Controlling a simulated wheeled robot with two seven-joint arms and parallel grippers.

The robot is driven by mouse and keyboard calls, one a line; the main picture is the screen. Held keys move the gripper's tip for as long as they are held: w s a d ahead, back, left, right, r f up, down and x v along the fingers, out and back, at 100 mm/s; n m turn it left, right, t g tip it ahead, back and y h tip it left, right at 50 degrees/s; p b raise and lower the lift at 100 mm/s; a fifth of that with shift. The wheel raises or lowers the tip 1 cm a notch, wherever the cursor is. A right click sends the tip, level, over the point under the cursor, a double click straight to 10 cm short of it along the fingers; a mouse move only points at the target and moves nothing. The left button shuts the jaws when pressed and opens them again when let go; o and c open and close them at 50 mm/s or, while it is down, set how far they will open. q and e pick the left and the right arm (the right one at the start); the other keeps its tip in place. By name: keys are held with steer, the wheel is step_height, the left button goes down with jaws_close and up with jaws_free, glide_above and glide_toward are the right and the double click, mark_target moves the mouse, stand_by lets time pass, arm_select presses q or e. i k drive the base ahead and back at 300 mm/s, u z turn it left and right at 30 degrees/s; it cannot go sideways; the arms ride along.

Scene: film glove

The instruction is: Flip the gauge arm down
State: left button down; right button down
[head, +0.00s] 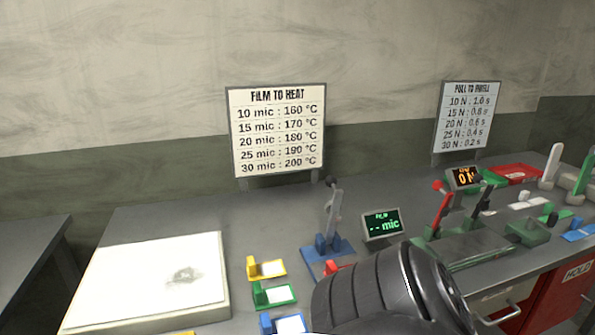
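The film gauge stands near the middle of the bench, with a blue base (327,249) and a grey gauge arm (334,215). The gauge arm points up, nearly upright, with a dark knob (331,181) at its top. Beside it, a small dark display (382,223) reads "-- mic" in green. A dark, ribbed part of my own arm (375,293) fills the lower middle and hides the bench in front of the gauge. No fingertips of either gripper show.
A white pad (150,280) lies at left. Yellow (267,269), green (273,294) and blue (284,325) holders with white pieces stand beside it. A red-levered device (440,210) and an orange display (464,178) are at right. Two signs stand behind.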

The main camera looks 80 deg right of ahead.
mark_target(333, 207)
steer(key=k, duration=0.7)
steer(key=z, duration=0.95)
